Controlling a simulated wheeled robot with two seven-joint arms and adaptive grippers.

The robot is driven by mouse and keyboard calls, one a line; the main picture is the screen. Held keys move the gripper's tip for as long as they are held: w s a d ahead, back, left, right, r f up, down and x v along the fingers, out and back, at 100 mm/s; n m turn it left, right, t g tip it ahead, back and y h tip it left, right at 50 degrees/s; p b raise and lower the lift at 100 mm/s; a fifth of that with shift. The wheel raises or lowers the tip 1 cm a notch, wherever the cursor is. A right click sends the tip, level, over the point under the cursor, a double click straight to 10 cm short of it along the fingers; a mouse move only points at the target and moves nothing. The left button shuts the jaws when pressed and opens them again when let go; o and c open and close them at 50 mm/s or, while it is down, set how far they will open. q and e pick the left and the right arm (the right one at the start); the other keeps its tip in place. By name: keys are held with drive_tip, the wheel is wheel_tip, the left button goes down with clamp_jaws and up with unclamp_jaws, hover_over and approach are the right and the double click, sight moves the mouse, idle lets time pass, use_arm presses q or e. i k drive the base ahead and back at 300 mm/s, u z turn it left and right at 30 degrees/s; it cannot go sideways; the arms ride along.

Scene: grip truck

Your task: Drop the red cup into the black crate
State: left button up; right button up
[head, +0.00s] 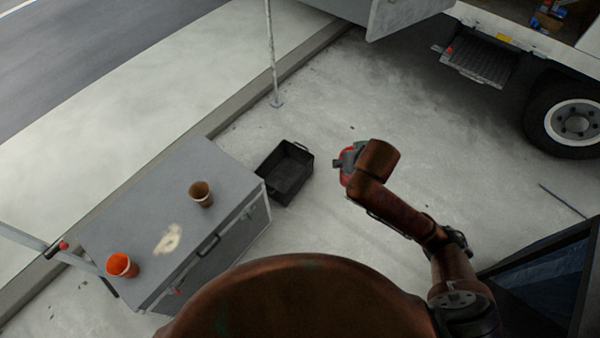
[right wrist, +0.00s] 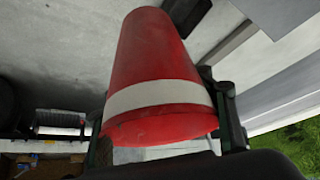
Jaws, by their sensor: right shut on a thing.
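The red cup (right wrist: 158,60) has a white band and sits between the two fingers of my right gripper (head: 348,162), which is shut on it. In the head view my gripper and arm hide most of the cup. The black crate (head: 304,178) is open, looks empty and stands on the ground beside the grey box. My right gripper shows to the right of the crate, apart from it. My left gripper is not in view.
The grey box (head: 140,200) has an orange-red cup (head: 122,265), a brown cup (head: 201,194) and a pale stain on top. A thin pole (head: 271,55) stands behind the crate. A truck wheel (head: 570,120) is at far right. The ground between crate and gripper is clear.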

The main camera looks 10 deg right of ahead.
sight(286, 178)
drive_tip(key=z, duration=0.1)
drive_tip(key=i, duration=0.35)
drive_tip(key=z, duration=1.4)
drive_tip(key=i, duration=0.8)
drive_tip(key=u, duration=2.85)
